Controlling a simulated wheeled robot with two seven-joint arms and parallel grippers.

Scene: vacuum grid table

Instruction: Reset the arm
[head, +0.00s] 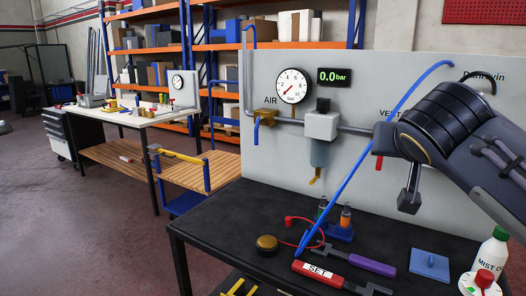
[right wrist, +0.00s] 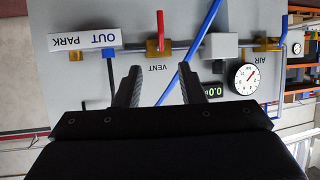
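My right arm (head: 450,125) comes in from the right in the head view, raised in front of the grey panel above the table's right side. In the right wrist view my right gripper (right wrist: 168,88) has its two dark fingers well apart, with nothing held between them. It faces the panel (right wrist: 75,75), with a red vent handle (right wrist: 160,28) and a sign reading OUT PARK (right wrist: 85,41) beyond the fingers. Whether the fingers touch anything there is unclear. My left arm and gripper are not in view.
The black table (head: 225,222) holds a red SET tool (head: 318,275), a purple-handled tool (head: 358,264), a blue block (head: 429,264) and a white bottle (head: 492,252). A blue hose (head: 347,178) slants across the panel. The gauge (head: 293,84) and display (head: 334,77) are above; the display reads 0.0 bar.

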